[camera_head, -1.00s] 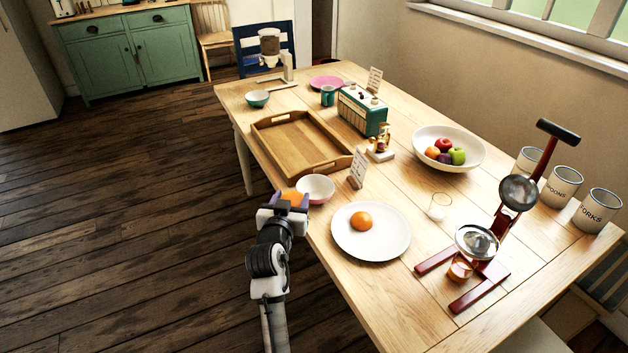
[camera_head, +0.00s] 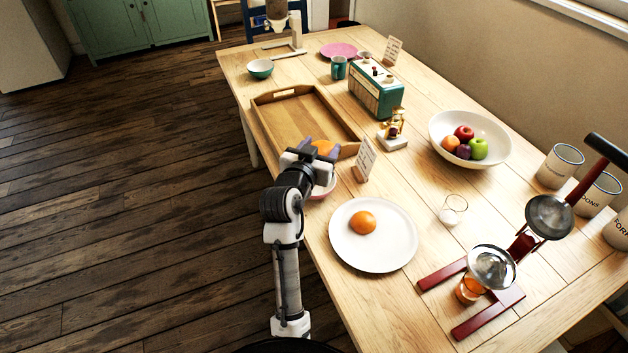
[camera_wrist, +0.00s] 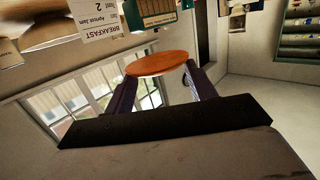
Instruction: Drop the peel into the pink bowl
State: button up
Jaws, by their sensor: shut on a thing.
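My gripper (camera_head: 322,150) is shut on an orange peel (camera_head: 325,146), held between its two purple fingertips. In the wrist view the peel (camera_wrist: 162,63) shows as an orange-brown disc between the fingers. The pink bowl (camera_head: 324,191) stands near the table's left edge, mostly hidden behind and below my gripper. The peel appears above the bowl or slightly past its far side; the exact height cannot be told. The bowl's inside is not visible now.
A wooden tray (camera_head: 258,121) lies just beyond the bowl, and a small card (camera_head: 364,160) stands to its right. A white plate (camera_head: 374,256) with an orange piece (camera_head: 362,222) is nearer. A red-framed juicer (camera_head: 470,300) stands at the right.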

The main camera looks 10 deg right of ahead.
notch_tip(320, 180, down, 5)
jog(key=b, duration=0.3)
jog(key=shift+f, duration=0.1)
jog(key=o, duration=0.8)
jog(key=shift+c, duration=0.2)
jog(key=b+v, duration=0.3)
jog(key=v, duration=1.1)
jog(key=shift+w+f, duration=0.1)
jog(key=shift+f, duration=0.05)
